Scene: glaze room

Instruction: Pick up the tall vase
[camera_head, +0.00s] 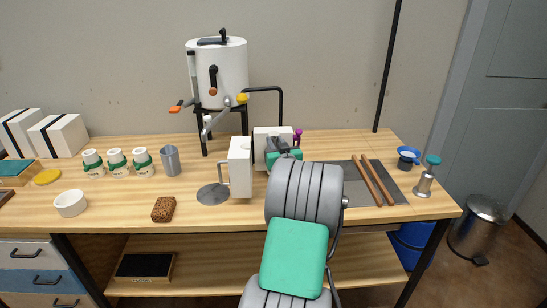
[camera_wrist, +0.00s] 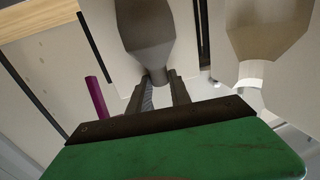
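In the wrist view a grey-brown vase (camera_wrist: 147,32) has a rounded body that narrows to a thin neck toward my fingertips. My gripper (camera_wrist: 161,82) is open, with its two fingers a small gap apart at the neck's end. I cannot tell whether they touch it. A cream vase-shaped thing (camera_wrist: 266,38) shows to the right, apart from the fingers. In the head view my arm and green gripper body block the spot, and I cannot make out the vase there.
White upright blocks (camera_head: 241,166) stand close by the gripper. A purple piece (camera_head: 297,136) is right behind it. A grey disc (camera_head: 213,195), brown sponge (camera_head: 163,209) and white bowl (camera_head: 70,204) lie left. Wooden rollers (camera_head: 372,183) lie right. A white urn (camera_head: 218,72) stands behind.

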